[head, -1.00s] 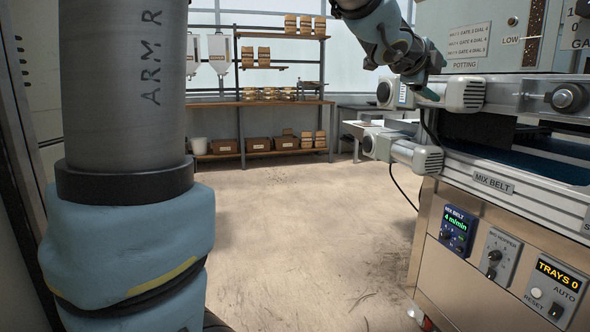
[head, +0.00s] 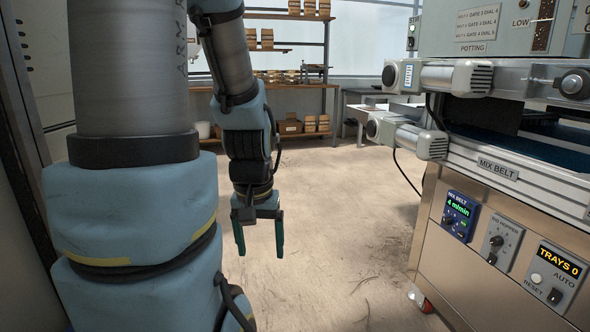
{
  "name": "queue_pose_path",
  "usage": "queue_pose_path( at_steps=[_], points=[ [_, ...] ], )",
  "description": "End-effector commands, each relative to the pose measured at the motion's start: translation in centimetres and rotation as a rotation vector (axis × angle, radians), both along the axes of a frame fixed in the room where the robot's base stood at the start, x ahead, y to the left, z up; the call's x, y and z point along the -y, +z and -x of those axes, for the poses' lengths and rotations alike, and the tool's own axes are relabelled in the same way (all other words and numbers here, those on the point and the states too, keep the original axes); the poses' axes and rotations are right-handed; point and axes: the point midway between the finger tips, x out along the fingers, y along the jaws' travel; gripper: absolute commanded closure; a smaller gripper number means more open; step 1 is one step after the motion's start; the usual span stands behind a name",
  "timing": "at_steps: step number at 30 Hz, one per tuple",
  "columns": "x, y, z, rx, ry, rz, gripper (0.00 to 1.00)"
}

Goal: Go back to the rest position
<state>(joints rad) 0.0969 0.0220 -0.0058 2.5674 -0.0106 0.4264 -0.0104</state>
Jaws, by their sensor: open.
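My gripper (head: 260,238) hangs pointing down over the bare floor in the head view, left of the picture's middle. Its two green-tipped fingers are apart with nothing between them. My forearm comes down from the top of the picture to it. The gripper touches nothing that I can see and is well left of the machine.
The tray seeder (head: 470,225) stands at the right, with its mix belt rail (head: 497,168), motors and control panels reading 4 m/min and TRAYS 0. The concrete floor (head: 345,220) between is clear.

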Motion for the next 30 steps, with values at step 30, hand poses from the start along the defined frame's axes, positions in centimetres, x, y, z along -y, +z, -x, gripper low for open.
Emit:
queue_pose_path(
  at_steps=[30],
  points=[
    [0.2,26.6,-0.5,0.013,-0.017,-0.002,0.19]
  ],
)
